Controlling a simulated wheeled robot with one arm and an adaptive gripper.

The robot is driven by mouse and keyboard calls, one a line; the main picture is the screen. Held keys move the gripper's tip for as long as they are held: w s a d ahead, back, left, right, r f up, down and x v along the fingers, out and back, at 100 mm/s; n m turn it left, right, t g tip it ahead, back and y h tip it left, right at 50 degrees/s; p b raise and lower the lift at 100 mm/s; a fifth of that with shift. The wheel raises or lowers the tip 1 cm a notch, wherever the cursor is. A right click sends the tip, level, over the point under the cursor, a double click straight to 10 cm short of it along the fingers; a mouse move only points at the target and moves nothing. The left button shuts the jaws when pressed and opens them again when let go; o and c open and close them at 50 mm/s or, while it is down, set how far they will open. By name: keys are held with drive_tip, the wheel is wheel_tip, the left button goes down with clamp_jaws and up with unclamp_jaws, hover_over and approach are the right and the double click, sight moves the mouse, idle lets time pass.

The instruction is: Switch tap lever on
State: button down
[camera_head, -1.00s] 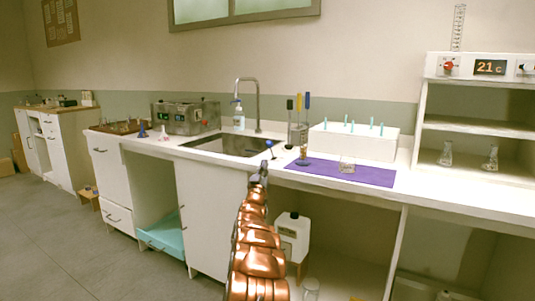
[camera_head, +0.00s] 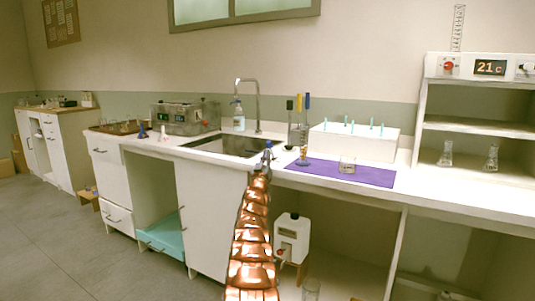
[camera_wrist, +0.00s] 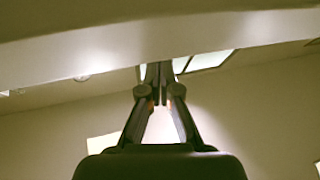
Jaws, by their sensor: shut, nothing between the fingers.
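The grey curved faucet (camera_head: 257,100) rises behind the sink. My gripper (camera_head: 265,157) is shut and empty, just below the blue knob in the head view, and overlaps the lever's lower part. I cannot tell whether they touch. In the wrist view, my closed fingers (camera_wrist: 160,73) point up towards a pale, blurred band; the lever is not visible there.
A purple mat (camera_head: 345,174) with small glassware lies right of the lever. A white rack (camera_head: 355,142) stands behind it. A white tank (camera_head: 292,238) with a red tap sits under the counter. A soap bottle (camera_head: 239,118) stands by the faucet.

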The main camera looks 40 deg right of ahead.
drive_tip(key=shift+p+x, duration=0.3)
drive_tip(key=shift+x, duration=0.45)
drive_tip(key=shift+w+d+r, duration=0.25)
